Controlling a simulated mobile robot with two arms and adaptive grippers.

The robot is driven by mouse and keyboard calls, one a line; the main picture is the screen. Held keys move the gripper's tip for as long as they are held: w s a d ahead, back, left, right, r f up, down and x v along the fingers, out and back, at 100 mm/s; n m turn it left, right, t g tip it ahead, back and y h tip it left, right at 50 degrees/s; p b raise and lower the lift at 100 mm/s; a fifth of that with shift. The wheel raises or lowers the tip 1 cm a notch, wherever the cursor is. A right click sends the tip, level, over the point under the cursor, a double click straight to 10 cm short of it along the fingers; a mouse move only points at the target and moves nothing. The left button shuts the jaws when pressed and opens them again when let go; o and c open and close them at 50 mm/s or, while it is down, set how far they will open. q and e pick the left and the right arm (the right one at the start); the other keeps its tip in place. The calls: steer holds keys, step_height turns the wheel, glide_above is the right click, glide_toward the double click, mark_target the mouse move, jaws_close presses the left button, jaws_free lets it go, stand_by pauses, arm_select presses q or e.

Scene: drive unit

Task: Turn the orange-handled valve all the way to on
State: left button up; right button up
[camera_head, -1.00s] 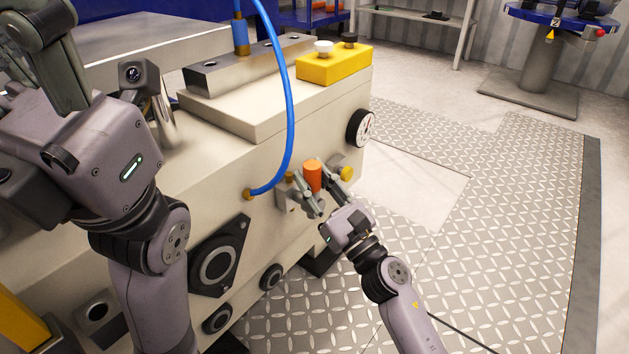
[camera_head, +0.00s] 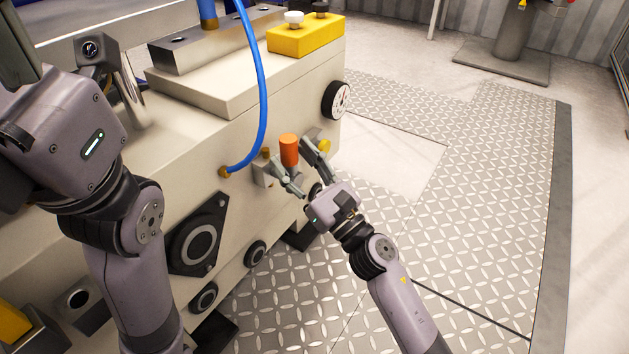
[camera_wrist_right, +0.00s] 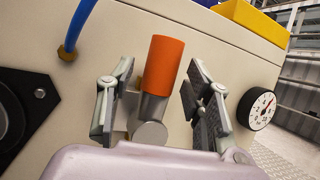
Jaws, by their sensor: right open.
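The orange valve handle (camera_head: 289,150) stands upright on the side of the cream drive unit (camera_head: 300,105). My right gripper (camera_head: 300,166) is open, with its fingers on either side of the handle. In the right wrist view the orange handle (camera_wrist_right: 163,64) sits on a grey metal stem between the two spread fingers of the right gripper (camera_wrist_right: 160,100), with a visible gap on each side. My left arm fills the left of the head view; its gripper's fingertips are not clearly visible.
A blue hose (camera_head: 262,90) curves down to a brass fitting left of the valve. A yellow box (camera_head: 306,37) sits on top. Metal floor plates lie clear at right.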

steer(key=v, duration=1)
